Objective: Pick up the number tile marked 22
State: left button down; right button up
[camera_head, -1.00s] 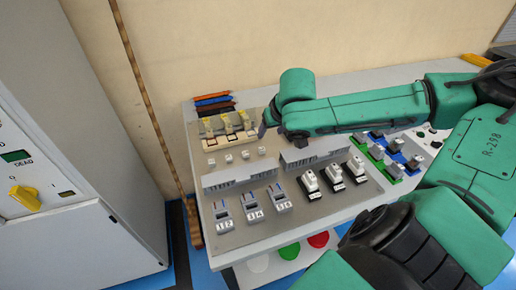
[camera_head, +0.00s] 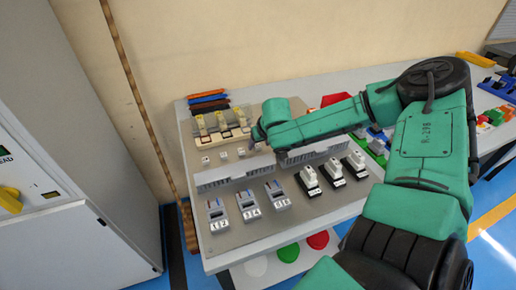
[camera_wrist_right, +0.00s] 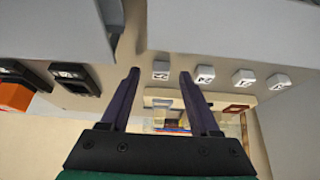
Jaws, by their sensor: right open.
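A row of small white number tiles (camera_head: 223,155) lies on the grey panel, in front of the yellow-topped parts. The wrist view shows the row too; one tile (camera_wrist_right: 161,70) sits between my right fingers, and others (camera_wrist_right: 205,74) (camera_wrist_right: 245,78) lie to its right. The markings are too small to read, so I cannot tell which is 22. My right gripper (camera_wrist_right: 159,82) is open, with a finger on each side of that one tile and nothing held. In the head view, the right gripper (camera_head: 258,134) is low at the right end of the row. My left gripper is out of view.
Grey slotted ducts (camera_head: 235,174) stand just in front of the tiles. Breakers (camera_head: 248,205) and black-and-white switches (camera_head: 333,172) are nearer. Yellow-topped parts (camera_head: 222,124) stand behind. A grey cabinet (camera_head: 80,240) is at left.

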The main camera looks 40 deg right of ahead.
jog(key=shift+w+f, duration=0.3)
jog(key=shift+f, duration=0.15)
jog(key=shift+s, duration=0.1)
grip_shut()
jog(key=shift+r, duration=0.1)
